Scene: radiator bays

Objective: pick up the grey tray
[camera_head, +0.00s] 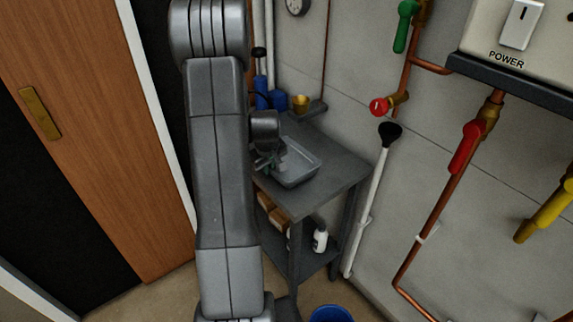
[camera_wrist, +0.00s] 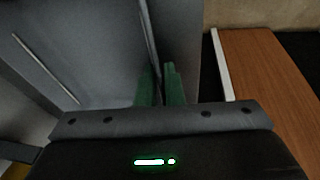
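The grey tray (camera_head: 297,172) is a shallow open tray at the top of the dark grey side table, by its left edge. It looks empty. I cannot tell whether it rests fully on the table. My gripper (camera_head: 268,161) is at the tray's left wall, partly hidden by its own wrist. In the wrist view the green fingers of my gripper (camera_wrist: 160,85) stand close together, one on each side of the thin wall of the tray (camera_wrist: 85,50). They look shut on that wall.
A blue bucket (camera_head: 331,315) is on the floor. Copper pipes line the right wall.

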